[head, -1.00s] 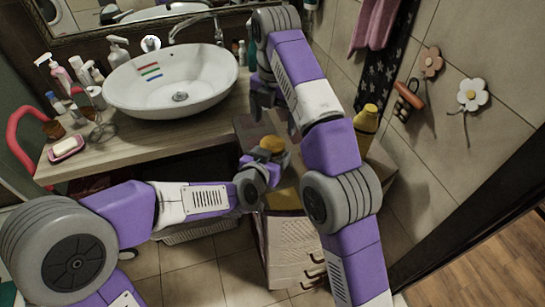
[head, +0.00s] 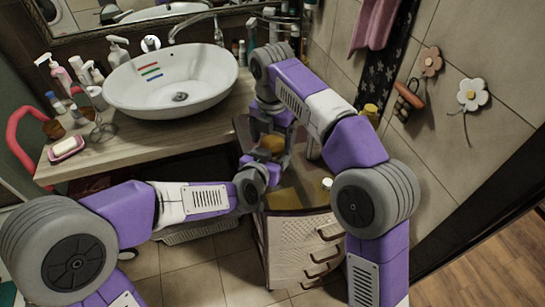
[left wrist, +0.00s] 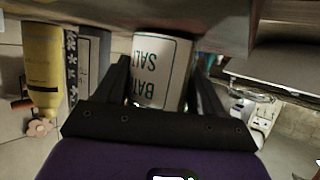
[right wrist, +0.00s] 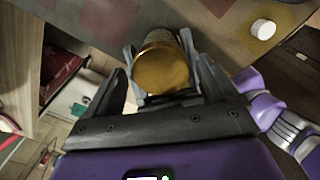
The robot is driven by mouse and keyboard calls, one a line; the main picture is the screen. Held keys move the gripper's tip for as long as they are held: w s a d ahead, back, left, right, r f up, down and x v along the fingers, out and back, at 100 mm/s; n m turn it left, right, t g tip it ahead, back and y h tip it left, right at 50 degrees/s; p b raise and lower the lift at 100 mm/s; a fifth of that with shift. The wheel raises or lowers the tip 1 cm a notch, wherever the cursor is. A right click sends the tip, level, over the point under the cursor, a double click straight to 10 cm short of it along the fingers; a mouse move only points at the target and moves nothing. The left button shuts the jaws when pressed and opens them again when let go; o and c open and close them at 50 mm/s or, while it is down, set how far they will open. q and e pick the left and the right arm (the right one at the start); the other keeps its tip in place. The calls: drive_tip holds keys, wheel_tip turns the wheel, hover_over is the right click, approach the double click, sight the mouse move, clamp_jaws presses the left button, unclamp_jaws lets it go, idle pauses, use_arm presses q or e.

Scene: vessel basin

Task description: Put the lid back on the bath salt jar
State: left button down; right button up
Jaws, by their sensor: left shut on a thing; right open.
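The bath salt jar (left wrist: 162,70) is white with dark green lettering. It looks upside down in the left wrist view because that picture is inverted, and its base meets the cabinet top. My left gripper (head: 262,172) is shut on the jar's side, with a finger on each side (left wrist: 160,80). A round golden-brown lid (right wrist: 162,70) appears to sit over the jar's mouth; it also shows in the head view (head: 272,144). My right gripper (head: 274,132) is above the lid, its open fingers (right wrist: 160,75) on either side of it. The seam between lid and jar is hidden.
The jar stands on a small drawer cabinet (head: 300,250). A small white cap-like object (right wrist: 263,28) stands on its top to the right. A yellow bottle (left wrist: 42,70) is behind my right arm. The basin (head: 170,85) and counter (head: 200,128) are at left; the wall is at right.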

drive_tip(key=shift+c, duration=0.2)
drive_tip(key=c, duration=1.1)
drive_tip(key=shift+o, duration=0.2)
drive_tip(key=m, duration=0.6)
drive_tip(key=shift+f+m, duration=0.1)
drive_tip(key=shift+m, duration=0.2)
drive_tip(key=o, duration=1.2)
drive_tip(key=shift+r, duration=2.25)
drive_tip(key=shift+c, duration=0.5)
